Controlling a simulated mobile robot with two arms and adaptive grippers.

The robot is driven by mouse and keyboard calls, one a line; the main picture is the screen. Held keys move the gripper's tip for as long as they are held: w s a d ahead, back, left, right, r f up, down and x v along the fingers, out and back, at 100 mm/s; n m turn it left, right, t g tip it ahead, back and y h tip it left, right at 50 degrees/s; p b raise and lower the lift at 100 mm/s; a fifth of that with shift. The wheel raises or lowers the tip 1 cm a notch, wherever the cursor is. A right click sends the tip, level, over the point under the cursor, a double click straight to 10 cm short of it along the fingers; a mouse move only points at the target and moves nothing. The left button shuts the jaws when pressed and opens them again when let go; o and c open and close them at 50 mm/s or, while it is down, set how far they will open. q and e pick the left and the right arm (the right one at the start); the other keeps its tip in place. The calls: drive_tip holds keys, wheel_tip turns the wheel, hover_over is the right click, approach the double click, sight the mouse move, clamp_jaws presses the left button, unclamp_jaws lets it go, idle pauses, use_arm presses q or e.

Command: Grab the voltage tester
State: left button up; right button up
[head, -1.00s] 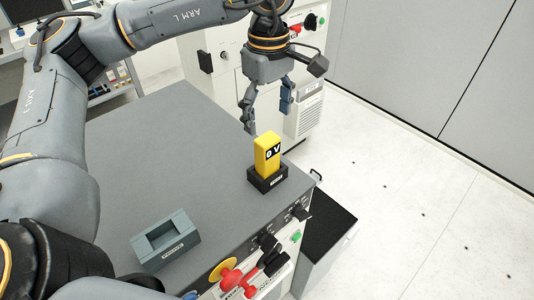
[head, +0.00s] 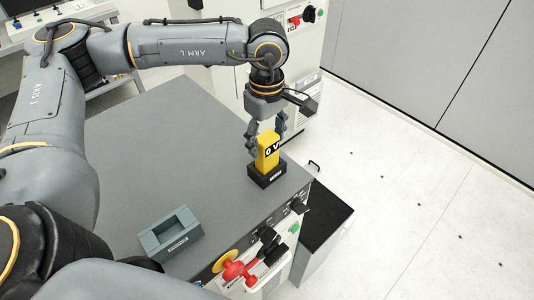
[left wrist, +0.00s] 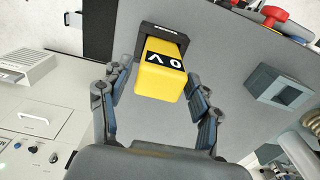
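The yellow voltage tester (head: 267,151), marked "0 V", stands upright in a black holder (head: 268,177) near the right edge of the grey tabletop. My left gripper (head: 266,135) is at the top of the tester, with its fingers pointing down. In the left wrist view the tester (left wrist: 160,80) lies between the two open fingers of the left gripper (left wrist: 162,108), with gaps visible on both sides. The lower part of the tester sits inside the holder (left wrist: 163,36). My right gripper is not in view.
An empty grey holder (head: 170,233) sits at the front of the tabletop (head: 170,150). Red and black controls and a yellow disc (head: 226,261) are on the front panel. A cabinet (head: 225,85) stands behind. White floor lies at right.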

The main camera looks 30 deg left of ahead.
use_arm(q)
clamp_jaws()
drive_tip(key=shift+r, duration=0.2)
